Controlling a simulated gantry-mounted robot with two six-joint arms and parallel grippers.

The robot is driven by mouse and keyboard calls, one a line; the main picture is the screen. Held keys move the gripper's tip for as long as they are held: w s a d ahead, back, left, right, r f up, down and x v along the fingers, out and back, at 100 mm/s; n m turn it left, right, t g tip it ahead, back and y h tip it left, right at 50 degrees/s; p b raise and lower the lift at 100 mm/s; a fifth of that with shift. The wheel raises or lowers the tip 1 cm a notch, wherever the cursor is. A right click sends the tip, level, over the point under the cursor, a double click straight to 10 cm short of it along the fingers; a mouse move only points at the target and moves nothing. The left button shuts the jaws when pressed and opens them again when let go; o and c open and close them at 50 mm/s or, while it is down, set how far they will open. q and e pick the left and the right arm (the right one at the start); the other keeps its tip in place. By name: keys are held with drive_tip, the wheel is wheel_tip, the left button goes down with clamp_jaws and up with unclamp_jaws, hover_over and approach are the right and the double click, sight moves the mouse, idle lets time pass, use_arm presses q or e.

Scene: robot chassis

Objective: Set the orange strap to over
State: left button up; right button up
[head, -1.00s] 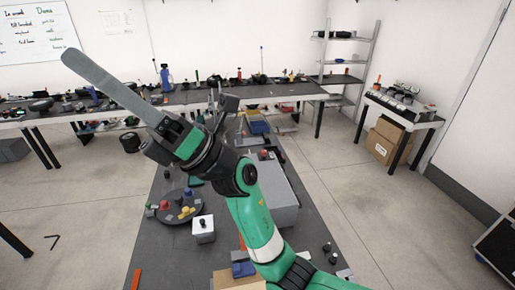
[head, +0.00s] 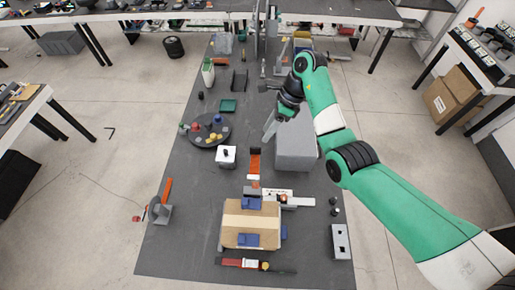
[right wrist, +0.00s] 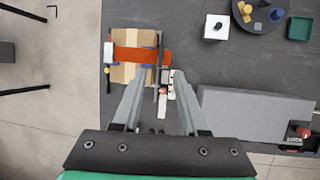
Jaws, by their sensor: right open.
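The orange strap (head: 254,163) shows in the head view just beyond the far edge of a cardboard box (head: 231,238), with a dark piece at its top end. In the right wrist view the strap (right wrist: 141,55) appears as a wide orange band crossing in front of the box (right wrist: 131,73). It seems raised above the box, but I cannot tell whether it touches it. My right gripper (head: 270,128) is above the table beside the grey block, pointing down. Its fingers (right wrist: 160,78) are spread and empty, apart from the strap. My left gripper is not in view.
A grey block (head: 296,152) stands right of the strap. A white cube (head: 226,157) and a dark round tray (head: 205,135) with small coloured items are to the left.

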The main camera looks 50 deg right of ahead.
sight(257, 147)
drive_tip(key=p+x, duration=0.1)
drive_tip(key=x, duration=0.8)
clamp_jaws()
idle(1.1)
